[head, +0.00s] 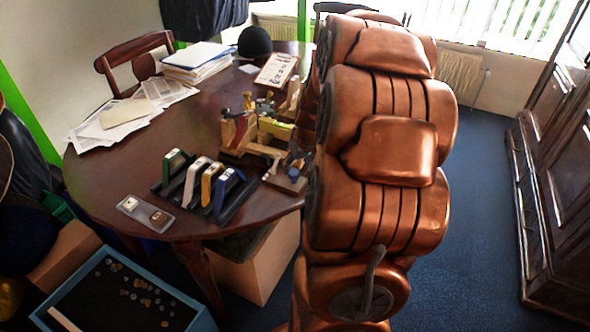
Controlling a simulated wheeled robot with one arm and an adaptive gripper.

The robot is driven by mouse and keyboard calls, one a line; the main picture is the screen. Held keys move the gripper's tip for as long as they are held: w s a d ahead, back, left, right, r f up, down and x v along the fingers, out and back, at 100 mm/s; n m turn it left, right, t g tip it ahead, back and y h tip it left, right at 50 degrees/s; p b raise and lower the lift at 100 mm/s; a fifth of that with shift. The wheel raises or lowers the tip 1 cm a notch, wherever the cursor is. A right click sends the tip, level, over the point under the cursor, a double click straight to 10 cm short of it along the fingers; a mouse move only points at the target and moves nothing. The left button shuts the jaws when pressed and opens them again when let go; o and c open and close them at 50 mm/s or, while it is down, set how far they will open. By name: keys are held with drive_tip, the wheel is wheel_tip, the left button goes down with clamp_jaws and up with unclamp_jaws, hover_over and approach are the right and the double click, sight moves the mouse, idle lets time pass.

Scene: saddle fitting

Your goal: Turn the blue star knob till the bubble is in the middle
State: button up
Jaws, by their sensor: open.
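A wooden fixture (238,132) with brass-coloured knobs stands on the table, left of my arm. A yellow-green bar (275,128) lies across its right part; it may be the level, but no bubble can be made out. A small bluish part (296,160) shows at the fixture's front right, close against my arm's outline. It may be the blue star knob, but it is too small and partly covered to be sure. My copper-coloured arm fills the middle right and hides what is behind it. My gripper is hidden, so its place relative to the knob does not show.
A black rack (222,212) holds green, white, yellow and blue handled tools at the table's front. Beside it lies a small grey tray (145,214). Papers (118,118), a book stack (197,62) and a black cap (254,41) lie further back. A dark cabinet (560,160) stands right.

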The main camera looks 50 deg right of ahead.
sight(294, 172)
drive_tip(key=shift+p+x, duration=0.3)
drive_tip(key=shift+x, duration=2)
drive_tip(key=shift+r, duration=0.1)
drive_tip(key=shift+c, duration=0.5)
clamp_jaws()
drive_tip(key=shift+m, duration=0.7)
drive_tip(key=shift+h, duration=0.3)
drive_tip(key=shift+o, duration=0.5)
unclamp_jaws()
drive_tip(key=v, duration=1.2)
